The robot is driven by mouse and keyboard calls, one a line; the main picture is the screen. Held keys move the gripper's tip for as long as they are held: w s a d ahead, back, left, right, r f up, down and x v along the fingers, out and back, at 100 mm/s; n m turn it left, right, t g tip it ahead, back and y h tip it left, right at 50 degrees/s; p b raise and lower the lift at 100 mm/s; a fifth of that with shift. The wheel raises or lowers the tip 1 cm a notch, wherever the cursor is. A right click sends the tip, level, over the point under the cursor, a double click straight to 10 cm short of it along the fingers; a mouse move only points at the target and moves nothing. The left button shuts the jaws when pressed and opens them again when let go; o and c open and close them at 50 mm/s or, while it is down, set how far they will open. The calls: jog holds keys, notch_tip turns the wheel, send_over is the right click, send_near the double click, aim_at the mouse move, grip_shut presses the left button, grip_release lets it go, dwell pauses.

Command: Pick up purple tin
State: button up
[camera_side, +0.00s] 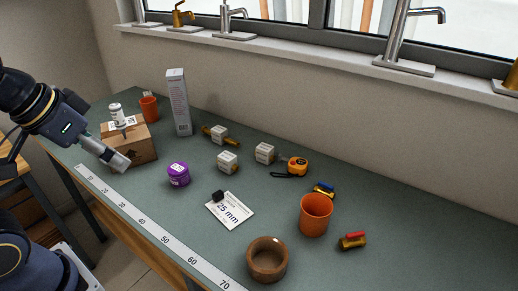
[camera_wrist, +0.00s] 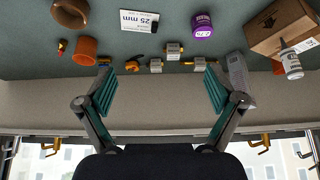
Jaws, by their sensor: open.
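The purple tin (camera_side: 178,174) stands upright on the green-grey table, to the right of the cardboard box. It also shows at the top of the wrist view (camera_wrist: 202,26), with a pale label on its side. My gripper (camera_side: 118,160) is above the left part of the table, in front of the cardboard box and left of the tin, apart from it. In the wrist view my gripper (camera_wrist: 162,88) is open and empty, its two green-padded fingers wide apart.
A cardboard box (camera_side: 142,149) with a white bottle (camera_side: 117,114) on it stands close behind my gripper. A tall white carton (camera_side: 179,102), small white boxes (camera_side: 228,162), a 25 mm card (camera_side: 231,210), an orange pot (camera_side: 314,215) and a brown bowl (camera_side: 267,262) stand around. A ruler strip (camera_side: 140,219) runs along the front edge.

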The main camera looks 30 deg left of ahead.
jog(key=w+r, duration=0.4)
jog(key=w, duration=0.2)
jog(key=n+g, duration=0.2)
jog(key=g, duration=0.2)
send_over(177, 168)
jog(key=s+d, duration=0.1)
jog(key=s, duration=0.1)
notch_tip(177, 168, down, 16)
jog(key=f, duration=0.3)
jog(key=w+f, duration=0.1)
jog(key=f, duration=0.5)
jog(key=shift+w+a+f, duration=0.1)
jog(key=shift+w+f, duration=0.15)
jog(key=shift+f, duration=0.05)
jog(key=f, duration=0.5)
jog(key=shift+w+a+f, duration=0.35)
jog(key=shift+a, duration=0.05)
jog(key=c, duration=1.3)
